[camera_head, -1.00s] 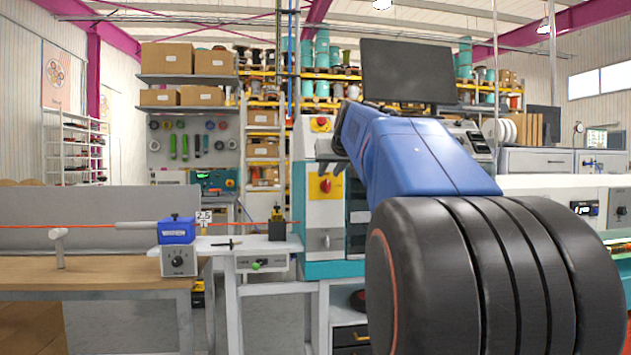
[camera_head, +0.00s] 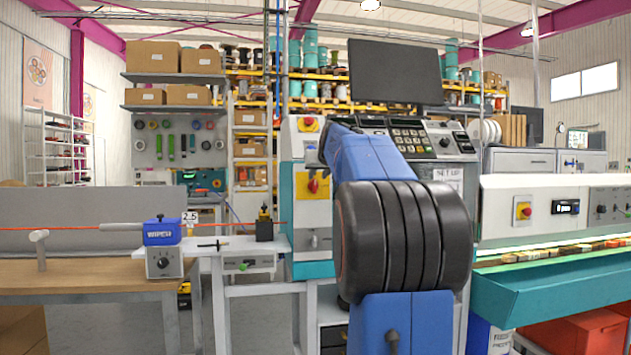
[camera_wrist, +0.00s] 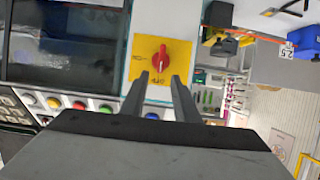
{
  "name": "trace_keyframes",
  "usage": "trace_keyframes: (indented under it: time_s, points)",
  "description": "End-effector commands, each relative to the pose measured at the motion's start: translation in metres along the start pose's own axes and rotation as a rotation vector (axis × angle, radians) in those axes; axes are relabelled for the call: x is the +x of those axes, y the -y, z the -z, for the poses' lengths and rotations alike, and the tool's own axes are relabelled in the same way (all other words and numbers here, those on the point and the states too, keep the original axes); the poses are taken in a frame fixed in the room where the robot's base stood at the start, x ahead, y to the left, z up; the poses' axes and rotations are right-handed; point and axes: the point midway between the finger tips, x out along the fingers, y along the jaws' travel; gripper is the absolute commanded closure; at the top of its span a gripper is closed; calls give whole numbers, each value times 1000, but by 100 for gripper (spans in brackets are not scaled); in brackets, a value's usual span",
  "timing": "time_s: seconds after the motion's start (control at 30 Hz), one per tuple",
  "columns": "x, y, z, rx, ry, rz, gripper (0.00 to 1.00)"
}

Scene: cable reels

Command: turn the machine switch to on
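The machine switch is a red rotary knob (camera_wrist: 160,60) on a yellow plate (camera_wrist: 145,46), fixed to the pale front of the machine. In the wrist view its handle runs roughly along the picture's vertical; its lettering is too small to read. My gripper (camera_wrist: 161,80) is open and empty, with its two dark fingers apart. The fingertips point at the switch, one toward each side of the knob, and appear short of it.
Beside the switch are a dark window (camera_wrist: 70,45) and a row of coloured buttons (camera_wrist: 79,106). A red button on yellow (camera_head: 308,124) sits above the switch. A blue WIPER unit (camera_head: 169,231) and an orange cable stand left. A teal-fronted conveyor (camera_head: 560,290) stands right.

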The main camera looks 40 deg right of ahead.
Motion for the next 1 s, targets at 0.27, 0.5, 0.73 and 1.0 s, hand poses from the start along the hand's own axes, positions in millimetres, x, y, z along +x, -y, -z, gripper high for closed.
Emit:
trace_keyframes:
  time_s: [0.27, 0.5, 0.73, 1.0]
  points:
    - [43, 0, 0, -1, 1, 0, 72]
    - [57, 0, 0, -1, 0, 0, 72]
    - [58, 0, 0, 0, 0, 0, 72]
    - [58, 0, 0, 0, 0, 0, 100]
